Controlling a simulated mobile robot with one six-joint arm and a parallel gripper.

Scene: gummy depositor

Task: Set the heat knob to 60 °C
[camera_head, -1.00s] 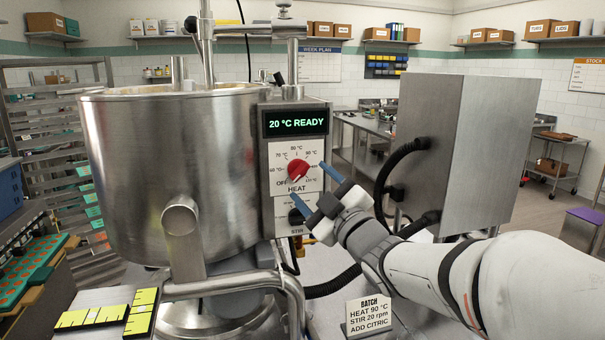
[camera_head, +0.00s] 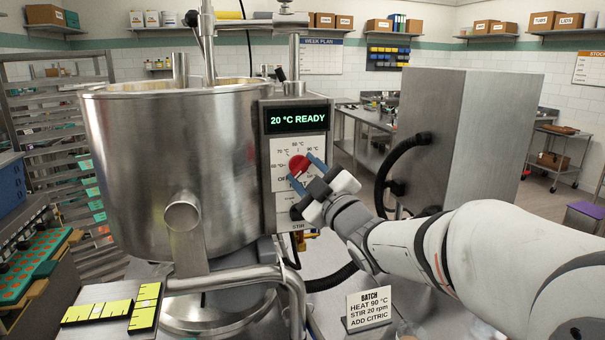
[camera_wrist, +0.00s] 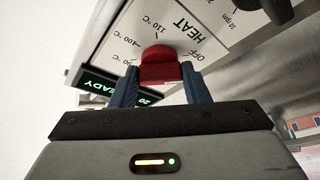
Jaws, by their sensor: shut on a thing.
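The red heat knob (camera_head: 299,163) is on the white dial panel (camera_head: 283,155) of the steel kettle's control box. My gripper (camera_head: 305,171) is at the knob, one blue finger on each side. In the wrist view the red knob (camera_wrist: 158,68) sits between the two fingertips (camera_wrist: 160,76), which are shut on it. OFF, 100 °C and 110 °C marks show around it there. The knob's pointer is hidden or too small to read. The display (camera_head: 297,120) reads "20 °C READY". My gripper covers part of the dial's lower right in the head view.
The dark stir knob (camera_head: 295,213) is just below, close to my gripper. The steel kettle (camera_head: 175,170) stands left, a steel cabinet (camera_head: 470,140) right. A batch card (camera_head: 369,306) reads heat 90 °C, stir 20 rpm. Yellow-marked blocks (camera_head: 145,306) lie lower left.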

